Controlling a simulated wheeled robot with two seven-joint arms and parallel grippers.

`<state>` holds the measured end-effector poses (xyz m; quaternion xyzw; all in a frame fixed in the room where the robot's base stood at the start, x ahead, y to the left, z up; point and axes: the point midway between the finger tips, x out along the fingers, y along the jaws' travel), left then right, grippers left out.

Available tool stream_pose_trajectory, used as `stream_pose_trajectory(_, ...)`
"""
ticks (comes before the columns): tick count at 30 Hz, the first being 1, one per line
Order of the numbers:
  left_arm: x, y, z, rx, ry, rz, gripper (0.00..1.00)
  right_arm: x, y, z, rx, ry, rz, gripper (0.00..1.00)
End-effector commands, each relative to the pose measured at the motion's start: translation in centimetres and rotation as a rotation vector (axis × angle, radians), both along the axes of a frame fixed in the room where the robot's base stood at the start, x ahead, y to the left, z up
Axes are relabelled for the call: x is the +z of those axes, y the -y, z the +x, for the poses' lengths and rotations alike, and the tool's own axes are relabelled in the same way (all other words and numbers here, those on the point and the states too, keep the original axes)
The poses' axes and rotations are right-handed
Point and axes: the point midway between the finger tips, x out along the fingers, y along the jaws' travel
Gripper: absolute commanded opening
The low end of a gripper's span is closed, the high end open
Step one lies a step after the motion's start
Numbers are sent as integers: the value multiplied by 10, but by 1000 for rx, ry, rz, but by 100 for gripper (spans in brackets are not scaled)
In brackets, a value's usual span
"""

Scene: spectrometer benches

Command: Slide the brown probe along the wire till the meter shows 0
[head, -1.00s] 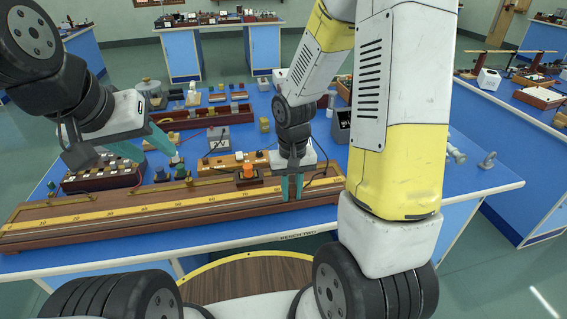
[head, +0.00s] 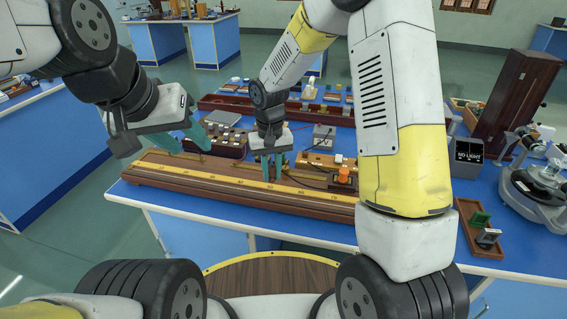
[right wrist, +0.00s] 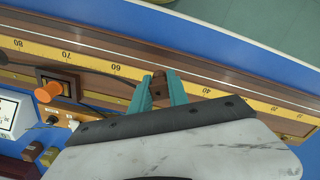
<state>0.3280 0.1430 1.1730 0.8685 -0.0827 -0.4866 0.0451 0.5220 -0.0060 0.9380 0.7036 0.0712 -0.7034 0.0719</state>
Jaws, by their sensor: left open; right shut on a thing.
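A long wooden board with a yellow scale (head: 215,182) and a wire lies along the front of the blue bench. My right gripper (head: 272,170) points down over the board, around its middle. In the right wrist view its teal fingers (right wrist: 158,92) are shut on the small brown probe (right wrist: 158,84), near the 50 region of the scale. The probe is mostly hidden by the fingers in the head view. My left gripper (head: 192,138) is open and empty above the board's left end. A white-faced instrument (right wrist: 14,114) shows partly in the right wrist view; its reading is not legible.
An orange knob (head: 343,175) on a dark block stands right of my right gripper. A box of plugs (head: 225,140) is behind the board. A "NO LIGHT" box (head: 468,155) and a microscope-like instrument (head: 540,178) stand at the right.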

Motion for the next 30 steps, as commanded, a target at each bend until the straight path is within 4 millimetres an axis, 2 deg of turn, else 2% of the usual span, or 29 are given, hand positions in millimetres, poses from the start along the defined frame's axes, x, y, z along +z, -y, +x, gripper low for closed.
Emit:
stream_pose_trajectory(7,0,0,0,0,0,0,45,-5,-6,4,7,-1,0,0)
stream_pose_trajectory(21,0,0,0,0,0,0,45,-47,-6,3,8,-2,1,0)
stream_pose_trajectory(30,0,0,0,0,0,0,45,-58,-6,3,7,0,1,0)
